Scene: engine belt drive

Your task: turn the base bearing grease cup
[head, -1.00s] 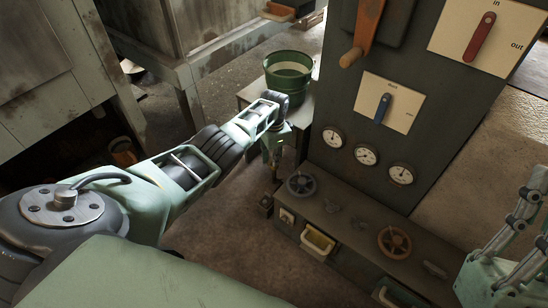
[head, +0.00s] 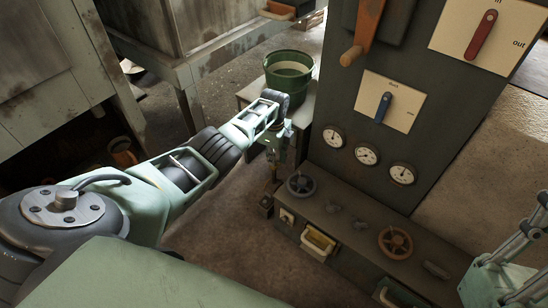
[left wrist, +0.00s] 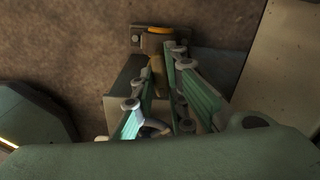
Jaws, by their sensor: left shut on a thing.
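The base bearing grease cup shows in the left wrist view as a small brass-coloured piece (left wrist: 157,66) below an orange-yellow ring on a dark bracket. My left gripper (left wrist: 163,58) is shut on it, with one green finger on each side. In the head view my left gripper (head: 274,168) points down beside the left end of the dark cabinet, low near the floor. The cup is too small and covered to make out there. My right gripper (head: 500,284) is partly in view at the lower right edge, and its fingertips cannot be made out.
The dark control cabinet (head: 350,180) carries gauges, a blue lever (head: 383,107) and a red lever (head: 480,35). Its lower ledge holds a grey handwheel (head: 300,185) and an orange-brown handwheel (head: 396,242). A green bucket (head: 289,76) stands behind my left gripper.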

